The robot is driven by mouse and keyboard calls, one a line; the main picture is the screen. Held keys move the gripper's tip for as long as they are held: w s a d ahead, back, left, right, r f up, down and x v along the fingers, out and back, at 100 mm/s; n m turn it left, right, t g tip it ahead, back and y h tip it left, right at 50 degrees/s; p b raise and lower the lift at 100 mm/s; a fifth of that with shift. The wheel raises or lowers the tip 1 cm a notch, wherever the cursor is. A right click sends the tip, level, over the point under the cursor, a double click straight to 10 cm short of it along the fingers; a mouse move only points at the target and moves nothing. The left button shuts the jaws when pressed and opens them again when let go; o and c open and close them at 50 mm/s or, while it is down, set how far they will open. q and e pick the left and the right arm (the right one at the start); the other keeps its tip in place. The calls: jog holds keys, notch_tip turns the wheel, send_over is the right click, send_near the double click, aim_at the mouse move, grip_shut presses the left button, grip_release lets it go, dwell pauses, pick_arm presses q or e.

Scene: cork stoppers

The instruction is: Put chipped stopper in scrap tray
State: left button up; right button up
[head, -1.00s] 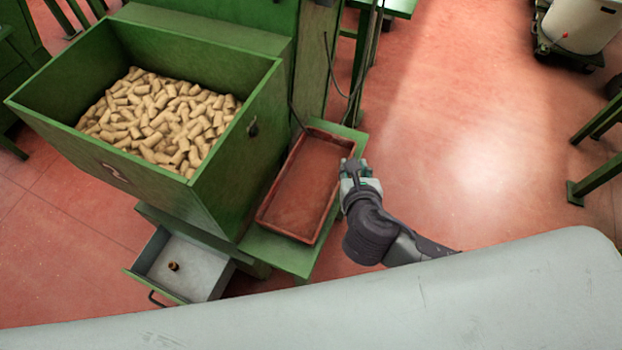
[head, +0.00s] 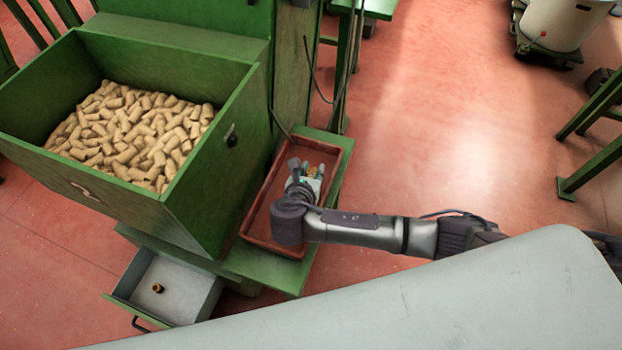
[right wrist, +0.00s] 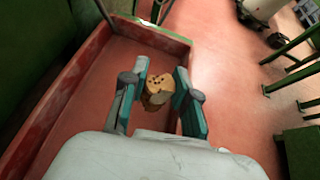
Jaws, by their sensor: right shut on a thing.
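The scrap tray, a shallow rust-red tray (head: 259,228), lies on a green ledge beside the large green bin. My right gripper (head: 307,170) is over the tray's interior in the head view, its arm reaching in from the right. In the right wrist view, my gripper (right wrist: 161,80) is shut on a tan cork stopper (right wrist: 158,88) with dark specks on its end. The tray's floor (right wrist: 85,95) shows below and left of the fingers. I cannot make out a chip clearly. The gripper hides part of the tray in the head view. My left gripper is out of view.
The green bin (head: 205,160) full of cork stoppers (head: 130,135) stands left of the tray, its wall rising higher. An open grey drawer (head: 185,285) below holds a small brown piece (head: 157,288).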

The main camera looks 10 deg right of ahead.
jog(key=shift+w+d+f, duration=0.1)
jog(key=shift+w+f, duration=0.15)
jog(key=shift+w, duration=0.15)
jog(key=shift+w+f, duration=0.1)
jog(key=shift+f, duration=0.15)
notch_tip(320, 180, down, 4)
jog(key=shift+r+b, duration=0.15)
jog(key=shift+b, duration=0.35)
jog(key=o, duration=0.7)
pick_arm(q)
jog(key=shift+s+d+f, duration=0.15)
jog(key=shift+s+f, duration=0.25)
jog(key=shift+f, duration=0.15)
pick_arm(e)
jog(key=shift+r, duration=0.1)
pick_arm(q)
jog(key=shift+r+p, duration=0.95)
pick_arm(e)
jog(key=v, duration=1.2)
